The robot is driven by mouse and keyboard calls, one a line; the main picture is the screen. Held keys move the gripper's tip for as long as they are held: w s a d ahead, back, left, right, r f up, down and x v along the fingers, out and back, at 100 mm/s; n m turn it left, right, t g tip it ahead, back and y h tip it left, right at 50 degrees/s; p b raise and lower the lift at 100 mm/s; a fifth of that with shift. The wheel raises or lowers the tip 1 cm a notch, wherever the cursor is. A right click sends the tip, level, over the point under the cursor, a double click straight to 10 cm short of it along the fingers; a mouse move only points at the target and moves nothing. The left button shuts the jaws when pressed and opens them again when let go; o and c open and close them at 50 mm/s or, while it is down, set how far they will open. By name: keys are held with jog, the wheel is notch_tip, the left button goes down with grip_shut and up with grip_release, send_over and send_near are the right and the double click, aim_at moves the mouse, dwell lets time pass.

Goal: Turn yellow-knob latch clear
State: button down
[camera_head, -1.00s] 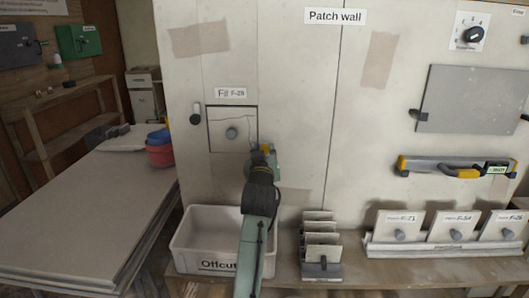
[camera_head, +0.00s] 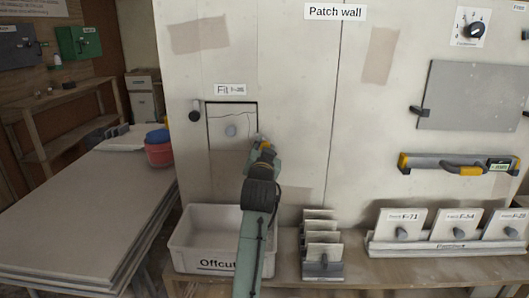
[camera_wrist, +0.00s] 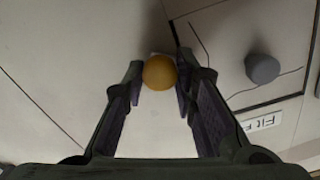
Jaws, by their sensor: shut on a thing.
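The yellow knob (camera_wrist: 159,72) of the latch sits between the two fingertips of my gripper (camera_wrist: 157,78) in the wrist view, and the gripper is shut on it. In the head view my gripper (camera_head: 262,146) is at the right edge of the square patch panel (camera_head: 220,136), and the arm hides most of the latch there. The panel has a grey round knob (camera_head: 230,131) and a crack line across it. A dark-knobbed latch (camera_head: 194,114) is at the panel's left edge. The label above the panel (camera_head: 230,89) begins with "Fit".
A white Offcuts bin (camera_head: 190,255) stands below the panel, behind my arm. A rack of upright plates (camera_head: 322,245) and a tray with knobbed patches (camera_head: 440,247) stand on the bench to the right. A yellow-ended level (camera_head: 455,166) hangs on the wall.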

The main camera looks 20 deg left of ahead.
jog(key=m+b, duration=0.3)
jog(key=m, duration=0.7)
jog(key=shift+m, duration=0.3)
dwell(0.4)
jog(key=c, duration=1.3)
grip_release()
jog(key=v, duration=1.2)
